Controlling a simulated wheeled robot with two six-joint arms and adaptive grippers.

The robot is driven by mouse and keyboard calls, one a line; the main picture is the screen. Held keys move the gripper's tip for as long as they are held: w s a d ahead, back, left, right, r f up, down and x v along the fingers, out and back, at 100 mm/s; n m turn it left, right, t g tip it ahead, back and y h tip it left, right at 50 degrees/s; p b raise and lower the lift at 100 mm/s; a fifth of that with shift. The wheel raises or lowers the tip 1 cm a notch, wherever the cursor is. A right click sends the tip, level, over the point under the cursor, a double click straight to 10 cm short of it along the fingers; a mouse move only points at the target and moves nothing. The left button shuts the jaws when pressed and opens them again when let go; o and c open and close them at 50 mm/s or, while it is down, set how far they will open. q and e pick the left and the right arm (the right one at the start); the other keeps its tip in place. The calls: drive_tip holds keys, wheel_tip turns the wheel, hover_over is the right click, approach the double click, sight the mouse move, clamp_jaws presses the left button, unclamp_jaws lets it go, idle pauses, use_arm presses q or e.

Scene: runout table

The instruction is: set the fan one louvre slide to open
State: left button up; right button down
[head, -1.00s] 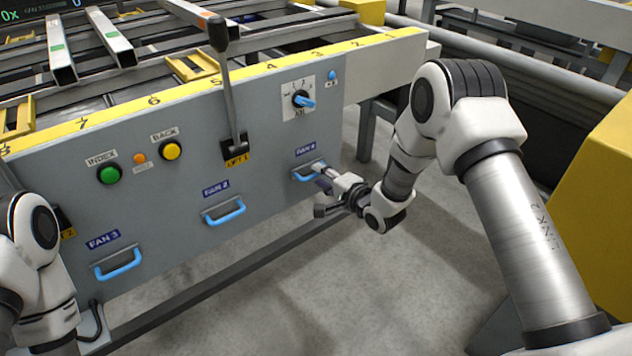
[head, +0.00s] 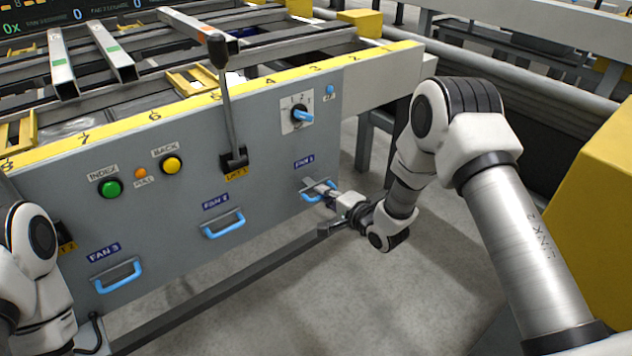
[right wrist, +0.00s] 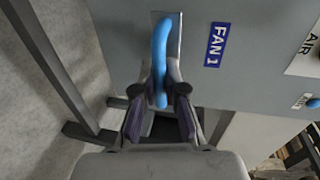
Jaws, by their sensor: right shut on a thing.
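The fan one louvre slide has a blue handle (head: 311,197) under the FAN 1 label (head: 304,162) on the grey panel. My right gripper (head: 326,191) is shut on this handle, reaching it from the right. In the right wrist view the blue handle (right wrist: 161,38) runs between the two fingers of my right gripper (right wrist: 160,75), with its far end showing past the fingertips. A grey plate lies behind the handle, and the FAN 1 label (right wrist: 216,45) is beside it. The fingers partly hide the handle. My left gripper is out of view.
The fan two handle (head: 224,228) and fan three handle (head: 119,279) are farther left on the panel. A lift lever (head: 226,110) and an air knob (head: 301,115) sit above. A dark rail (head: 240,278) runs low along the table; open floor lies in front.

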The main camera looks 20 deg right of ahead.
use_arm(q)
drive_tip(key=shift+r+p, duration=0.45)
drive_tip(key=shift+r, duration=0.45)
use_arm(e)
drive_tip(key=v, duration=0.3)
drive_tip(key=shift+s+d+f, duration=0.15)
drive_tip(key=shift+s+f, duration=0.15)
drive_tip(key=shift+s, duration=0.15)
drive_tip(key=c, duration=1.2)
unclamp_jaws()
drive_tip(key=v, duration=1.2)
